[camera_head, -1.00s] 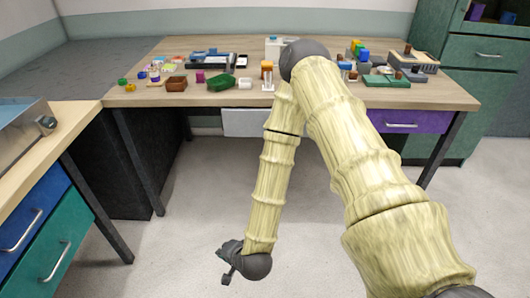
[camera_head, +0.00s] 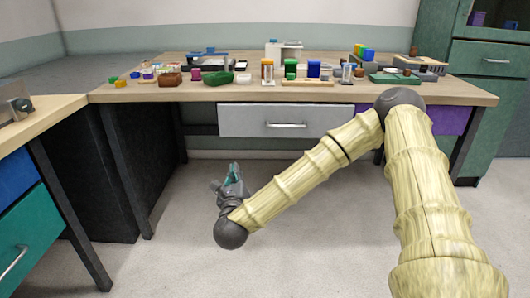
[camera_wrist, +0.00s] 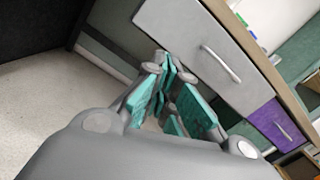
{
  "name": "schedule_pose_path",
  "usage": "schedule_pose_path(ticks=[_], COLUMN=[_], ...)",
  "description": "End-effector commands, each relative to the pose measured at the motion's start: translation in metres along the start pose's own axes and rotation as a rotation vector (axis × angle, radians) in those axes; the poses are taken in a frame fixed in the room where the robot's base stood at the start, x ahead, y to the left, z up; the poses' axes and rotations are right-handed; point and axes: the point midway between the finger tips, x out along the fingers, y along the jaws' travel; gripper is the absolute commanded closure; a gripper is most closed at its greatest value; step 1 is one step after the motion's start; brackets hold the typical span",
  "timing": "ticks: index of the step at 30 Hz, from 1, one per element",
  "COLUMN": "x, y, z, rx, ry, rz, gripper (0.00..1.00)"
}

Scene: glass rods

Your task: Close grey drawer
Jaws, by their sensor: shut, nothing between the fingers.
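The grey drawer (camera_head: 272,121) is under the wooden table, with a metal bar handle across its front. In the head view its front seems to stand a little forward of the table's front; how far it is open I cannot tell. My gripper (camera_head: 234,170) is low and to the left of the drawer, pointing up, shut and empty. In the wrist view the fingers (camera_wrist: 168,62) are in front of the grey drawer's face (camera_wrist: 190,45). The handle is to their right. I see no clear contact.
The table (camera_head: 200,95) bears many small coloured objects. A purple drawer (camera_head: 450,119) is right of the grey one, partly behind my arm. A counter with blue and green drawers (camera_head: 25,225) stands at the left. The floor (camera_head: 170,265) below is clear.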

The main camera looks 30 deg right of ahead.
Motion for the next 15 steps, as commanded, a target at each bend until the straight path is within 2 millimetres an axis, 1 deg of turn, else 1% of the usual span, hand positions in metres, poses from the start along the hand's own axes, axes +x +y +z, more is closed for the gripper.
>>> schedule_pose_path(ticks=[1,4,7,10,15], x=[0.007,0.017,0.023,0.026,0.029], y=[-0.008,-0.03,-0.048,-0.059,-0.066], z=[-0.01,-0.009,-0.008,-0.007,-0.003], rx=[0.066,0.187,0.275,0.329,0.36], ry=[-0.008,-0.029,-0.048,-0.061,-0.069], rz=[-0.051,-0.139,-0.202,-0.241,-0.262], gripper=[1.0,1.0,1.0,1.0,1.0])
